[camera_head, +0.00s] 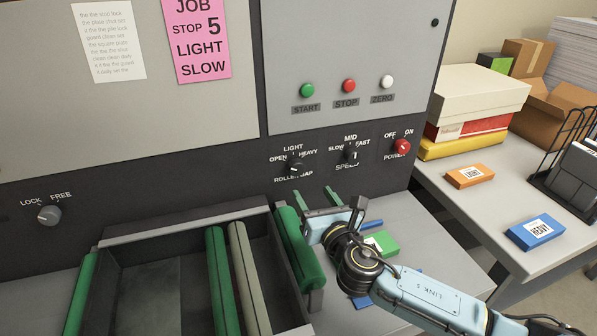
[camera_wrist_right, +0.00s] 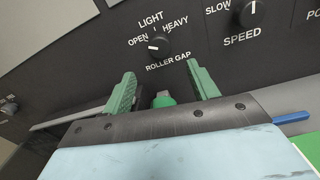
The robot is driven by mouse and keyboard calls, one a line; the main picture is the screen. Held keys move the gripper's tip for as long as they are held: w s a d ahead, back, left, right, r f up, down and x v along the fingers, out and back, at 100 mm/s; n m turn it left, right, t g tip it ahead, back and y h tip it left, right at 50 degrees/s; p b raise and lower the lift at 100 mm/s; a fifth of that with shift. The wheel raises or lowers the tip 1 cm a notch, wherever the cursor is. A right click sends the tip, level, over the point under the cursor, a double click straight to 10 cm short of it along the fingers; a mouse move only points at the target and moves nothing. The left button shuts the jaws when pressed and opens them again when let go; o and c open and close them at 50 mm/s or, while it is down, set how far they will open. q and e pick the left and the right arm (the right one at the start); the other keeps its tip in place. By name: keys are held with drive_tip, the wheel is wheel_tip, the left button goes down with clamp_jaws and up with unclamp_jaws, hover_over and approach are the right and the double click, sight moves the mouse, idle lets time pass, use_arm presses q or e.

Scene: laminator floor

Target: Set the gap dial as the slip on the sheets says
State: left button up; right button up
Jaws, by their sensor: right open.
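The roller gap dial (camera_head: 295,165) is a black knob on the dark panel, labelled OPEN, LIGHT and HEAVY. In the right wrist view the dial (camera_wrist_right: 159,45) shows a white mark at its left, toward OPEN. My right gripper (camera_head: 314,196) is open and empty, just below the dial; its green fingers (camera_wrist_right: 162,80) point toward the panel and do not touch the knob. A green pack (camera_head: 384,243) with a white label lies behind my right wrist, partly hidden; its text is unreadable. A pink slip (camera_head: 202,40) on the panel reads JOB, STOP 5, LIGHT, SLOW. My left gripper is out of view.
A speed knob (camera_head: 352,155) and a red power knob (camera_head: 401,147) sit right of the dial. Green rollers (camera_head: 296,245) lie below. An orange LIGHT pack (camera_head: 469,177) and a blue HEAVY pack (camera_head: 537,232) lie on the side table (camera_head: 480,215).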

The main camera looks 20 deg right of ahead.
sight(298, 171)
drive_tip(key=w, duration=1)
drive_tip(key=shift+w+a+b, duration=0.15)
drive_tip(key=shift+a+b, duration=0.15)
drive_tip(key=shift+a, duration=0.1)
drive_tip(key=c, duration=1)
